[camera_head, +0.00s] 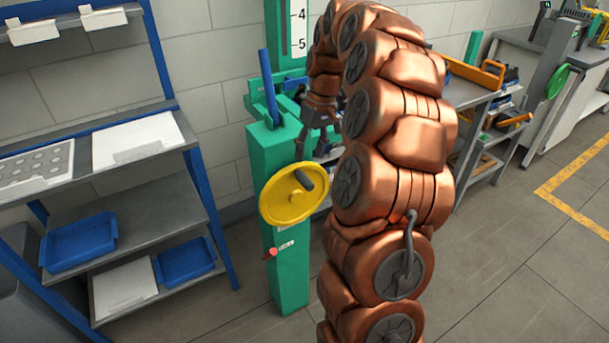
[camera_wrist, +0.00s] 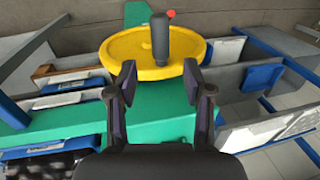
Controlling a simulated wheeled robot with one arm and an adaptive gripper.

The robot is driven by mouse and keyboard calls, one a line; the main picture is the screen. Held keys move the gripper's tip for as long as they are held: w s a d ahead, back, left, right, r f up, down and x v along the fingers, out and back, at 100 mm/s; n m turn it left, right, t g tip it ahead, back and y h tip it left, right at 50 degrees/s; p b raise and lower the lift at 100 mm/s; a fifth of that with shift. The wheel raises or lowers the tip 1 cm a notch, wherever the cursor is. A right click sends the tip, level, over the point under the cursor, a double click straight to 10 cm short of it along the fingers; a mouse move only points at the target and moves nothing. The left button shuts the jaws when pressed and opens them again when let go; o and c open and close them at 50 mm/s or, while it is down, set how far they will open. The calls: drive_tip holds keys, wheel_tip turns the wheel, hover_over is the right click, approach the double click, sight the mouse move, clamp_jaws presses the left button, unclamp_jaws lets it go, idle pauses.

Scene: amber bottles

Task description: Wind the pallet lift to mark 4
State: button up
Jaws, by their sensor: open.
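The pallet lift's green post (camera_head: 288,262) stands in the middle of the head view. A yellow handwheel (camera_head: 284,200) with a dark crank knob (camera_head: 304,180) is on its front. The scale (camera_head: 298,30) above shows marks 4 and 5; any pointer is hidden or out of view. My gripper (camera_head: 316,150) is above the wheel, partly behind my copper arm. In the wrist view the wheel (camera_wrist: 120,50) and its upright dark knob (camera_wrist: 160,42) lie just beyond my open fingers (camera_wrist: 158,85). The knob lines up between the fingertips, with nothing held.
A blue-framed shelf (camera_head: 130,215) with blue trays and white boards stands left of the post. A small red-tipped lever (camera_head: 271,252) sits below the wheel. A grey workbench (camera_head: 470,92) is behind my arm at right. Floor at front right is clear.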

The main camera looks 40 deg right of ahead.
sight(304, 176)
drive_tip(key=shift+a+f+p, duration=0.25)
drive_tip(key=shift+f+p, duration=0.05)
drive_tip(key=shift+f, duration=0.95)
drive_tip(key=shift+a+f+p, duration=0.25)
drive_tip(key=shift+a+f, duration=0.05)
drive_tip(key=shift+f, duration=0.95)
drive_tip(key=shift+a+f+p, duration=0.25)
drive_tip(key=shift+f+p, duration=0.05)
drive_tip(key=shift+f, duration=0.95)
clamp_jaws()
